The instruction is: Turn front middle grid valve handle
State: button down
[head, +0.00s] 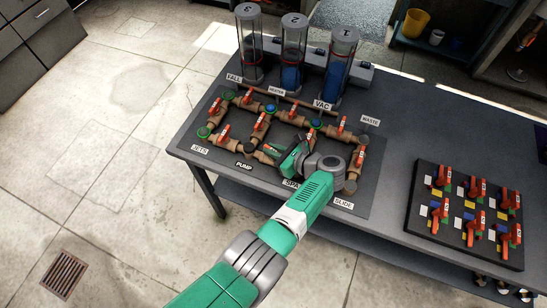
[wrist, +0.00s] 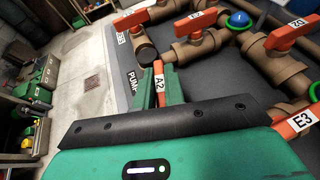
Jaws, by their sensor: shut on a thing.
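The brown pipe grid (head: 262,123) with several red valve handles lies on a dark mat on the table. In the wrist view, the red handle labelled A2 (wrist: 159,84), in the front middle beside the PUMP label, stands between my green fingertips. My gripper (wrist: 160,76) is shut on that handle. In the head view my gripper (head: 272,149) reaches in at the front middle of the grid, and my arm hides part of the grid and the SPA label. The A2 handle is mostly hidden there.
Close neighbours are the E3 handle (wrist: 300,122), the E2 handle (wrist: 196,16) and a blue knob (wrist: 239,19). Clear cylinders (head: 291,55) stand behind the grid. A dark panel of red handles (head: 467,214) lies on the table at right.

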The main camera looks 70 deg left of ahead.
jog(key=n+g+b, duration=0.1)
jog(key=b, duration=0.1)
jog(key=h+b, duration=0.1)
jog(key=shift+f+n+g+b, duration=0.3)
jog(key=shift+n+g+b, duration=0.05)
jog(key=shift+n+g, duration=0.05)
jog(key=shift+r+n+g+h+b, duration=0.2)
jog(key=shift+n+g+h+b, duration=0.3)
jog(key=shift+b, duration=0.4)
jog(key=shift+r, duration=0.15)
jog(key=c, duration=1.5)
grip_release()
jog(key=shift+s, duration=0.1)
jog(key=b+v, duration=0.1)
jog(key=v, duration=0.6)
jog(key=shift+w+d+r, duration=0.1)
jog(key=shift+w+d, duration=0.1)
jog(key=shift+w, duration=0.2)
